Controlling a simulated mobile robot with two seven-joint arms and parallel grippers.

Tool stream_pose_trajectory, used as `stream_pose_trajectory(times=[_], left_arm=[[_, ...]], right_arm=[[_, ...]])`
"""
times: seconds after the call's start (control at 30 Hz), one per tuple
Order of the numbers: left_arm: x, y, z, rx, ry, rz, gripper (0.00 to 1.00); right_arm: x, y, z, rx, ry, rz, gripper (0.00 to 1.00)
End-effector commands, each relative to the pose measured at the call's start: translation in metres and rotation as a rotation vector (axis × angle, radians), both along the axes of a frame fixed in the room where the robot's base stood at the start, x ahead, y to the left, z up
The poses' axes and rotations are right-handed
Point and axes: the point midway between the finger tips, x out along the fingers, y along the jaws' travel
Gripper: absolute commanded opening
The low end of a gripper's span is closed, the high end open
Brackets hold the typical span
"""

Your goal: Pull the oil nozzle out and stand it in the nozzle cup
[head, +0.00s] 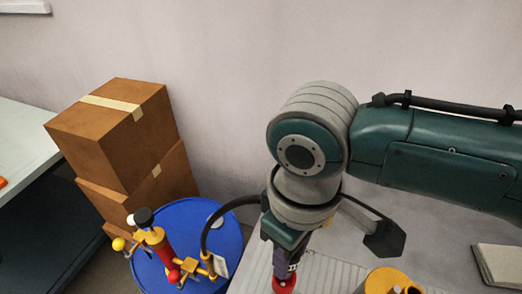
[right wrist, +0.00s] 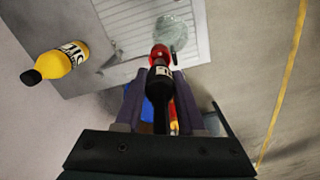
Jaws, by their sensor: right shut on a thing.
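My right gripper (head: 284,262) comes down from the right arm and is shut on the oil nozzle (head: 285,284), a dark piece with a white label and a red lower end. In the right wrist view my right gripper (right wrist: 160,95) has its fingers on either side of the dark, labelled nozzle (right wrist: 160,72). Its red end points away from the camera. A clear, glass-like round thing (right wrist: 170,33) lies beyond that end; it may be the nozzle cup, but I cannot tell for sure. My left gripper is not in view.
A blue drum (head: 185,215) with a red and yellow hand pump (head: 163,248) stands left. A black hose (head: 222,207) arcs toward my wrist. A yellow container (head: 388,281) is right of the nozzle; a yellow bottle (right wrist: 62,61) shows in the wrist view. Cardboard boxes (head: 115,140) stand behind.

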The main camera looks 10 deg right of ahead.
Motion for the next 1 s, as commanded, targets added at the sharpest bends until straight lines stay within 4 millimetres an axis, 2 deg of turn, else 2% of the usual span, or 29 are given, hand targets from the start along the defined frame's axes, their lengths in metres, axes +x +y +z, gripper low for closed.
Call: stream_pose_trajectory(times=[1.0], left_arm=[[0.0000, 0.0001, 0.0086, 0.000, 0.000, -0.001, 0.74]], right_arm=[[0.0003, 0.0003, 0.0015, 0.001, -0.001, 0.000, 0.00]])
